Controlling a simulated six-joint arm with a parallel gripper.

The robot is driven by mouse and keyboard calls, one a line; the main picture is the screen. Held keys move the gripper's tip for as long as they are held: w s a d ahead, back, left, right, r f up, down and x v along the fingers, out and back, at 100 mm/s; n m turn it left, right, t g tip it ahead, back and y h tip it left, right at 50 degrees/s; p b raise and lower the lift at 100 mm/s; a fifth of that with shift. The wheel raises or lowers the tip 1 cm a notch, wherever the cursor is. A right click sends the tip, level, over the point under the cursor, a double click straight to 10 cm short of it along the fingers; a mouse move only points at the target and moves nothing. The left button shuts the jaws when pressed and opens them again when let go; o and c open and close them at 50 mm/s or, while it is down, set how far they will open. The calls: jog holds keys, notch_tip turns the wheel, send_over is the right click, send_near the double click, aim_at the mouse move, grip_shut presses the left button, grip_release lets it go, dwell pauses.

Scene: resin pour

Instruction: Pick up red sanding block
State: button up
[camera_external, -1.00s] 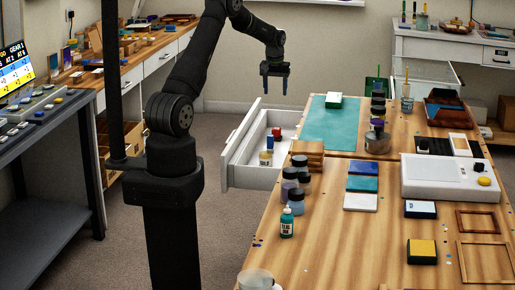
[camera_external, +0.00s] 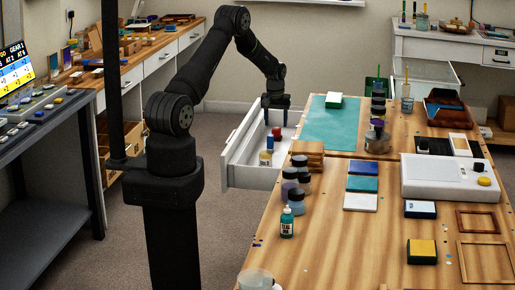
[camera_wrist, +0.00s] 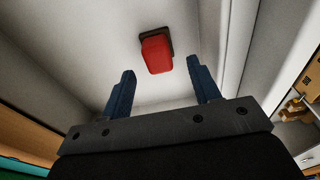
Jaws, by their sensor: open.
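The red sanding block (camera_wrist: 157,54) lies in the open white drawer, with a dark base showing at its edge in the wrist view. In the external view the red block (camera_external: 276,132) shows inside the drawer (camera_external: 250,177), just below the fingertips. My gripper (camera_external: 275,120) reaches down into the drawer's upper part. In the wrist view my gripper (camera_wrist: 165,88) has its two blue fingers spread apart, with nothing between them. The block appears beyond the fingertips, between their lines, apart from both.
The drawer walls close in around the gripper. The wooden table (camera_external: 330,240) beside it bears jars, wooden blocks (camera_external: 308,148) and a teal mat (camera_external: 330,125).

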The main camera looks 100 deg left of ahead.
aim_at(276, 128)
jog(key=f, duration=0.4)
jog(key=shift+w+a, duration=0.1)
jog(key=shift+a, duration=0.1)
jog(key=shift+c, duration=0.3)
jog(key=c, duration=1)
